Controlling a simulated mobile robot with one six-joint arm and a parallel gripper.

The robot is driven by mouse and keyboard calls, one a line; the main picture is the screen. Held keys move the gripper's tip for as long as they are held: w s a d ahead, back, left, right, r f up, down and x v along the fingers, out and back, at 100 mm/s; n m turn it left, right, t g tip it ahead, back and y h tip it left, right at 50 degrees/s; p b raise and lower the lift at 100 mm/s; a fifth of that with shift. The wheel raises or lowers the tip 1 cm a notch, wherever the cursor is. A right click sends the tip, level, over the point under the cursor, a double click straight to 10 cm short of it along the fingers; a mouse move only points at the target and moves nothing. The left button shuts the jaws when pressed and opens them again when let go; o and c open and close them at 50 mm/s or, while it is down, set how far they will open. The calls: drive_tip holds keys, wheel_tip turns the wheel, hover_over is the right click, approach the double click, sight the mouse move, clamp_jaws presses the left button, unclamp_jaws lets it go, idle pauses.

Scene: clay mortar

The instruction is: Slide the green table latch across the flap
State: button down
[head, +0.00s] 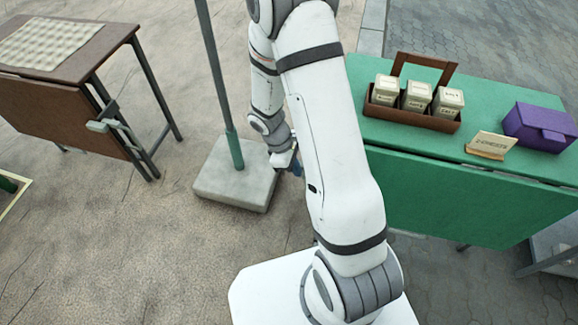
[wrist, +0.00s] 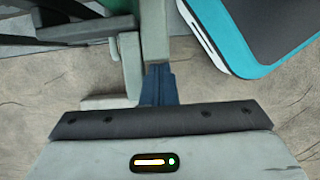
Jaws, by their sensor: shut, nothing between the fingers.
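My gripper (head: 292,168) is mostly hidden behind my arm in the head view; a bit of blue finger shows above the ground, left of the green table (head: 373,82). In the wrist view its blue fingers (wrist: 158,86) are shut and empty. Their tips are at the lower end of a pale grey-green bar (wrist: 155,35), which looks like part of a latch; I cannot tell if they touch. A pale block (wrist: 108,102) lies just left of the fingers. The green flap (head: 470,200) hangs down from the table's front edge. No latch on it shows in the head view.
A wooden caddy (head: 427,119) with three tins, a small sign (head: 490,145) and a purple box (head: 541,128) stand on the green table. A pole's stone base (head: 225,190) stands near my gripper. A brown table (head: 62,105) with a pale latch (head: 98,126) is at left.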

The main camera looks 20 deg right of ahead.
drive_tip(key=w+a+r+p, duration=0.3)
drive_tip(key=a+r, duration=0.3)
drive_tip(key=r, duration=0.3)
drive_tip(key=shift+w+a+r+p, duration=0.15)
drive_tip(key=shift+w+a+p, duration=0.15)
drive_tip(key=shift+w, duration=0.3)
drive_tip(key=s+d+r+m+t+y+p, duration=0.1)
drive_tip(key=s+r+m+p, duration=0.2)
drive_tip(key=r, duration=1)
drive_tip(key=s+d+r+m+t+y+p, duration=0.1)
drive_tip(key=s+r+m+p, duration=0.3)
drive_tip(key=r, duration=0.9)
drive_tip(key=s+d+r+m+t+y+p, duration=0.1)
drive_tip(key=s+d+r+m+t+p, duration=0.1)
drive_tip(key=s+r+p, duration=0.6)
wheel_tip(320, 180, up, 5)
drive_tip(key=shift+d+f+m+t+y+p, duration=0.15)
drive_tip(key=shift+m+t+y+p, duration=0.3)
drive_tip(key=shift+m+p, duration=0.65)
